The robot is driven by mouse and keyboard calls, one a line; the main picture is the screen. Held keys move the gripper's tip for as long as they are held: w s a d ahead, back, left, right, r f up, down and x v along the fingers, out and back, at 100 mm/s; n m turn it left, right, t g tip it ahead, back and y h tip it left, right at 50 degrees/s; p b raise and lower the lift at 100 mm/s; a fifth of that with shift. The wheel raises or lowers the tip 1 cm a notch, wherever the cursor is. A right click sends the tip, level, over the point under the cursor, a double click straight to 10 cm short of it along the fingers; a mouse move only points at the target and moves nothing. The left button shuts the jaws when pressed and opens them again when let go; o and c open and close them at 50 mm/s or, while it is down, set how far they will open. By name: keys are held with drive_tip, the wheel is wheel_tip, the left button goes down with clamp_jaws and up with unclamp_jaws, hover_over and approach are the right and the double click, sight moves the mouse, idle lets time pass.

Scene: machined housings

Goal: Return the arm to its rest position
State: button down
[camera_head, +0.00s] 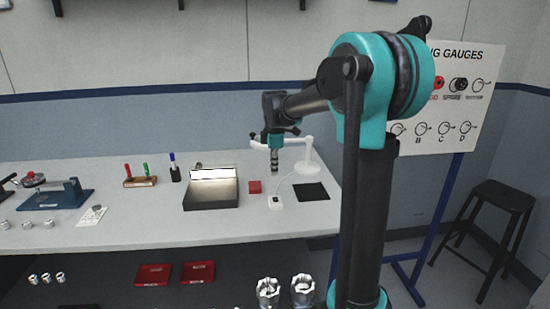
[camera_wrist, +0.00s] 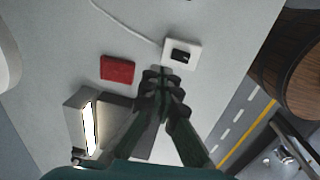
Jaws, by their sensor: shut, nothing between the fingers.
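My gripper (camera_head: 274,168) hangs above the back right part of the white table, pointing down, with my teal and black arm reaching out to it. In the wrist view my gripper (camera_wrist: 163,78) has its dark fingers together, with nothing seen between them. Below and around it are a red block (camera_head: 255,187), which also shows in the wrist view (camera_wrist: 117,68), and a small white box with a dark top (camera_head: 275,203), seen in the wrist view (camera_wrist: 181,54) close to the fingertips. My gripper appears apart from both.
A white curved lamp (camera_head: 306,167) stands behind my gripper. A lit box (camera_head: 211,200) sits left of it and a black mat (camera_head: 311,192) right. The white table (camera_head: 140,232) has free room at its front. Metal housings (camera_head: 303,290) show low in front; a stool (camera_head: 497,197) stands right.

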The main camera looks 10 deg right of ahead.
wheel_tip(320, 180, up, 4)
drive_tip(key=w, duration=0.1)
drive_tip(key=s+d+f+m, duration=0.1)
drive_tip(key=s+f+m, duration=0.1)
drive_tip(key=s+f, duration=0.1)
drive_tip(key=s+d+f+m+t, duration=0.1)
drive_tip(key=s+d+f+m, duration=0.1)
drive_tip(key=s, duration=0.3)
drive_tip(key=s+d+f+m, duration=0.1)
drive_tip(key=s+f+m, duration=0.3)
drive_tip(key=shift+d, duration=0.25)
drive_tip(key=s+d+f+m+t, duration=0.2)
drive_tip(key=s+f+m, duration=0.8)
drive_tip(key=s, duration=0.6)
drive_tip(key=shift+s+d+f, duration=0.4)
drive_tip(key=shift+d+f, duration=0.15)
drive_tip(key=shift+f, duration=0.4)
